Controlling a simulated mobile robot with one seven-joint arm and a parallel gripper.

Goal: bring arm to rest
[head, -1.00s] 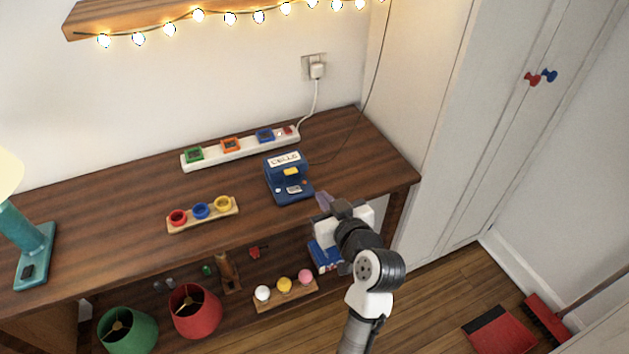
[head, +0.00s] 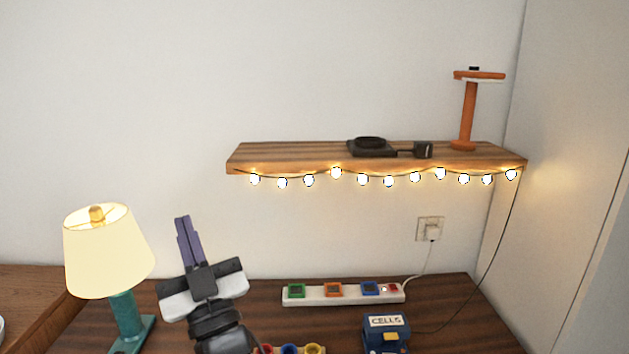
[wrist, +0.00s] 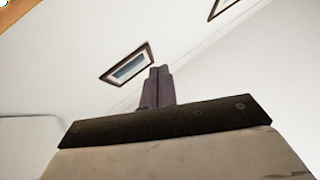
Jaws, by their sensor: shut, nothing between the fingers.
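My gripper (head: 182,222) points up in front of the white wall in the head view, above the left part of the wooden table (head: 440,318). Its purple-grey fingers are together and hold nothing. The fingers also show in the wrist view (wrist: 158,73), closed and pointing away from the camera. The lower part of my arm is cut off by the bottom edge of the head view.
A lit lamp (head: 108,252) stands left of my gripper. A power strip (head: 318,299) and a blue CELLS box (head: 386,335) are to its right. A wall shelf (head: 290,158) with string lights is up right. The wrist view shows a framed picture (wrist: 127,66).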

